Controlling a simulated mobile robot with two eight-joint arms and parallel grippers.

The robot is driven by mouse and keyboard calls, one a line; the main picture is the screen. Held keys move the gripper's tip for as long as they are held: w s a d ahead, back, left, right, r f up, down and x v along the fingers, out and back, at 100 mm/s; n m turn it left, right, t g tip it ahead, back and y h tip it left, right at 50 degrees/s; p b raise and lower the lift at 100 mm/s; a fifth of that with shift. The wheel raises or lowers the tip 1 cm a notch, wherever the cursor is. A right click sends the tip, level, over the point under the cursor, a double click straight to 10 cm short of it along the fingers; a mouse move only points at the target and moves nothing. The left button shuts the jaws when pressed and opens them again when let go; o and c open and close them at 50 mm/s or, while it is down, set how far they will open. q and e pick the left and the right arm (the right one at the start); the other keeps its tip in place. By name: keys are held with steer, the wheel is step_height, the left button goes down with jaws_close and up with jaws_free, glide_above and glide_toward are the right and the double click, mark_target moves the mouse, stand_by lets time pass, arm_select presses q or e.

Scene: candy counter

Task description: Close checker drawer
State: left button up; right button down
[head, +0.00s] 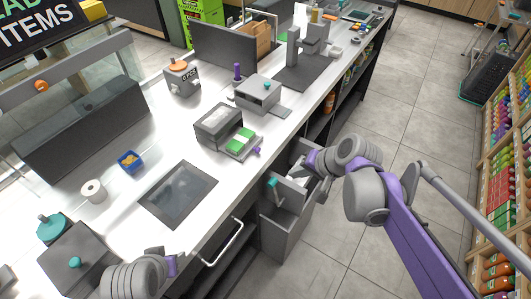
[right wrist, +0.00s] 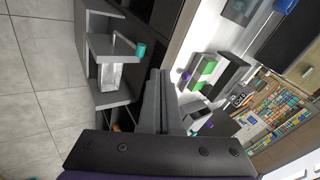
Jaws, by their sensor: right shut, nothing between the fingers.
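A grey drawer (head: 290,193) stands pulled out from under the counter, with a teal handle (head: 272,183) on it. In the right wrist view the drawer (right wrist: 108,72) is open and turned sideways, with a clear or white bag-like thing inside and its teal handle (right wrist: 140,50). A smaller tray with green contents (head: 240,142) and a purple knob juts from a grey box on the counter. My right gripper (right wrist: 157,75) is shut and empty, beside the lower drawer; in the head view my wrist partly hides that drawer. My left wrist (head: 170,265) is at the bottom edge; its fingers cannot be made out.
A light bar handle (head: 225,243) is on the counter front. The tiled aisle (head: 400,120) is clear; stocked shelves stand at right.

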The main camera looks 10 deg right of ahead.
arm_select(q)
steer(key=shift+s+f, duration=0.2)
steer(key=shift+f, duration=0.4)
arm_select(e)
steer(key=w+d+m+y, duration=0.2)
steer(key=w, duration=0.4)
arm_select(q)
steer(key=shift+f+b, duration=0.15)
steer(key=shift+b, duration=0.2)
arm_select(e)
glide_toward(259, 152)
step_height(259, 152, down, 4)
arm_select(q)
steer(key=shift+w+r+p, duration=0.15)
steer(key=shift+r+p, duration=0.2)
steer(key=shift+r, duration=0.1)
arm_select(e)
steer(key=w+a, duration=0.1)
steer(key=a, duration=0.1)
steer(key=w+a, duration=0.1)
steer(key=shift+w+f+m+t, duration=0.3)
steer(key=shift+w, duration=0.05)
steer(key=shift+s, duration=0.1)
